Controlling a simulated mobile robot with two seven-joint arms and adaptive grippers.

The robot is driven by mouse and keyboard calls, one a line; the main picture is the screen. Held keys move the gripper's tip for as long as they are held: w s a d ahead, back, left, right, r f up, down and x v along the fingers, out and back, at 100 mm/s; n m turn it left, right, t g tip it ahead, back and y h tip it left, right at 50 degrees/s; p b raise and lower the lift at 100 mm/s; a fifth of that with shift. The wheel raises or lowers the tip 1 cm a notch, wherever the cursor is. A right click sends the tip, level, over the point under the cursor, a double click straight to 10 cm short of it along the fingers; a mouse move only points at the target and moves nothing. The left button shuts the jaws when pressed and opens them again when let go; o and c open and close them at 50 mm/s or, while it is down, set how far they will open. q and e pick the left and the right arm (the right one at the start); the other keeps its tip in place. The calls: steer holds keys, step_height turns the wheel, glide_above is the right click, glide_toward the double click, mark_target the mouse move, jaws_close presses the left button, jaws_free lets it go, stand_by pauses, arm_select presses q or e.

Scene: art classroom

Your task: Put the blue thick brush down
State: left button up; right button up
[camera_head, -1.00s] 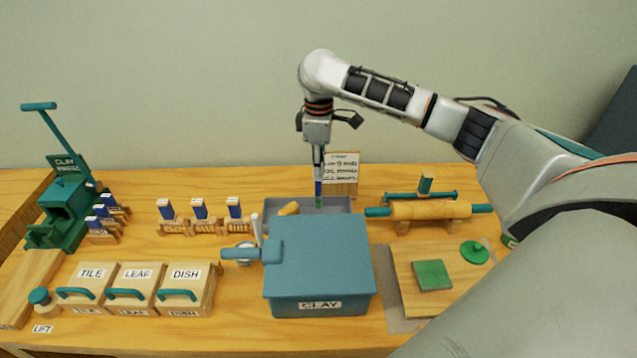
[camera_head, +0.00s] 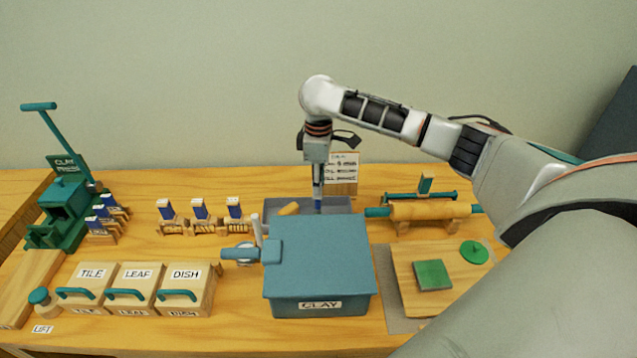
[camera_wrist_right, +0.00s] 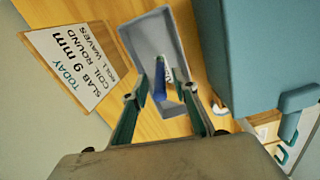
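My left gripper is not in view.
The blue CLAY box (camera_head: 318,255) stands right in front of the tray. A yellow piece (camera_head: 289,209) lies in the tray's left part. A note card (camera_head: 342,172) stands behind it. A rolling pin (camera_head: 430,211) is at right, several stamps (camera_head: 200,210) at left.

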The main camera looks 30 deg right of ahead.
step_height(320, 180, up, 12)
steer(key=shift+r, duration=0.2)
stand_by(0.6)
steer(key=shift+s+a+f, duration=0.1)
stand_by(0.4)
